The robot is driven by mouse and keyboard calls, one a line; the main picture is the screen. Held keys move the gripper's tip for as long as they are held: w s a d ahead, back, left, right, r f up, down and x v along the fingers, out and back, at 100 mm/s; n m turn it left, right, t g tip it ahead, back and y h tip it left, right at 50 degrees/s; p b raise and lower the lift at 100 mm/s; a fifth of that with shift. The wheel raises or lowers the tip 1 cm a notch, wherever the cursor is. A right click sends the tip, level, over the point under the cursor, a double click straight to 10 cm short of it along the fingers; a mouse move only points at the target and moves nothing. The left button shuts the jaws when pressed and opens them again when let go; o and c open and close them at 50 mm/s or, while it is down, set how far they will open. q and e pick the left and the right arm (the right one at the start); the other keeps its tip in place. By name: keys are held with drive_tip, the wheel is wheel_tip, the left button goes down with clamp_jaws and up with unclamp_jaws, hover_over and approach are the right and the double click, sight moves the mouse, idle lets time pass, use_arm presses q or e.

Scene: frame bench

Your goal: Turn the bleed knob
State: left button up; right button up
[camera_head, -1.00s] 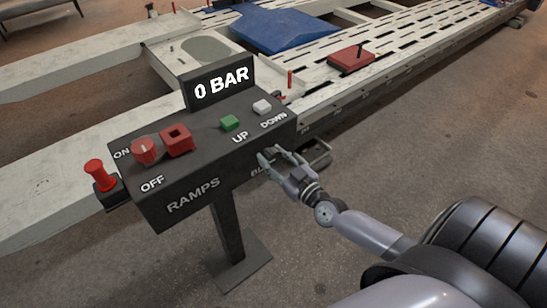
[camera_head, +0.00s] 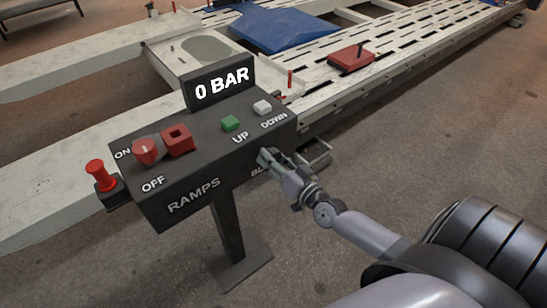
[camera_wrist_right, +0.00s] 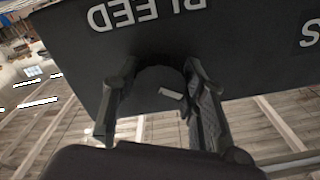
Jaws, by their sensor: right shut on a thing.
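The bleed knob (camera_wrist_right: 160,90) is a dark round knob with a pale pointer mark. It sits on the front face of the dark control box, under the upside-down BLEED label in the right wrist view. My right gripper (camera_wrist_right: 160,105) has one finger on each side of the knob and is shut on it. In the head view my right gripper (camera_head: 268,158) is at the right end of the control box (camera_head: 215,160) and hides the knob and part of the label. The display (camera_head: 221,87) reads 0 BAR. My left gripper is not in view.
The box top carries a red ON/OFF knob (camera_head: 145,151), a red square-framed part (camera_head: 177,139), a green UP button (camera_head: 230,123) and a white DOWN button (camera_head: 262,107). A red plunger (camera_head: 98,174) stands at the box's left end. Pale ramps lie behind. The floor in front is clear.

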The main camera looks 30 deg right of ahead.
drive_tip(key=m, duration=0.5)
drive_tip(key=shift+m, duration=0.3)
drive_tip(key=m+b, duration=0.1)
drive_tip(key=m, duration=0.4)
drive_tip(key=shift+r+m, duration=0.1)
drive_tip(key=shift+m, duration=0.3)
drive_tip(key=o, duration=1.2)
drive_tip(key=shift+c, duration=0.2)
drive_tip(key=s, duration=1.2)
drive_tip(key=shift+d, duration=0.45)
